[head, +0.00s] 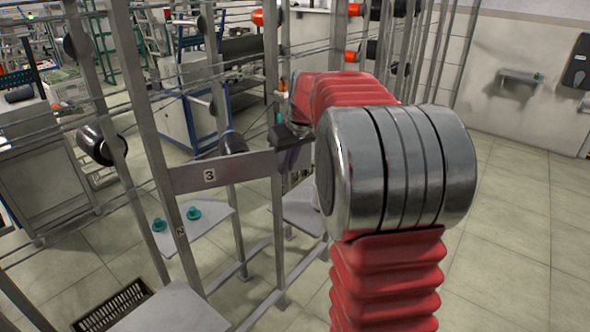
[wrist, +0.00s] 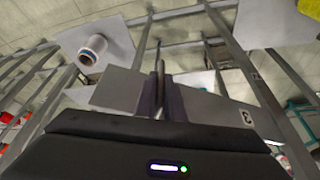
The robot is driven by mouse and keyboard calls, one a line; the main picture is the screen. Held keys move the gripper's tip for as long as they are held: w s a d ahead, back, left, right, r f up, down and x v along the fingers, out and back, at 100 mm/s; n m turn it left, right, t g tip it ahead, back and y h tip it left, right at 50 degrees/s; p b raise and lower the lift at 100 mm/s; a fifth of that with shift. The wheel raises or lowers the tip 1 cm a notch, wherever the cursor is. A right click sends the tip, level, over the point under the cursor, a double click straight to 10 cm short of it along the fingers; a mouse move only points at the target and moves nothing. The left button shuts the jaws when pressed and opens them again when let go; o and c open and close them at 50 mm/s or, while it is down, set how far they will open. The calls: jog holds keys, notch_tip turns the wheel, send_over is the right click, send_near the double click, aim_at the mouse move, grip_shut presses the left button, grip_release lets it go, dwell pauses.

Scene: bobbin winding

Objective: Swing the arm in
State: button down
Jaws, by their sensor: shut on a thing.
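My gripper (head: 290,150) is at the rack, by the right end of a flat grey plate marked 3 (head: 225,172). In the wrist view my gripper (wrist: 159,98) is shut on a thin dark metal rod (wrist: 159,62), which shows between the fingers and points away from me. The plate (wrist: 118,92) shows on both sides of the fingers there, with its number on the right. The grip point itself is hidden by the fingers, and I cannot tell how the rod joins the rack. The head view does not show the rod clearly.
A white bobbin (wrist: 92,52) stands on a grey shelf left of my fingers in the wrist view. Two teal holders (head: 193,213) sit on a low shelf. Rack posts (head: 275,210) and dark spools (head: 100,143) surround the gripper. The floor at right (head: 510,220) is clear.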

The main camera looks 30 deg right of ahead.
jog(key=shift+w, duration=0.35)
jog(key=shift+s+d, duration=0.1)
jog(key=c, duration=1.8)
grip_release()
jog(key=shift+c, duration=0.2)
jog(key=shift+s, duration=0.1)
jog(key=shift+s+r, duration=0.1)
jog(key=shift+r, duration=0.35)
jog(key=v, duration=1.2)
jog(key=shift+s+r, duration=0.15)
jog(key=shift+r, duration=0.2)
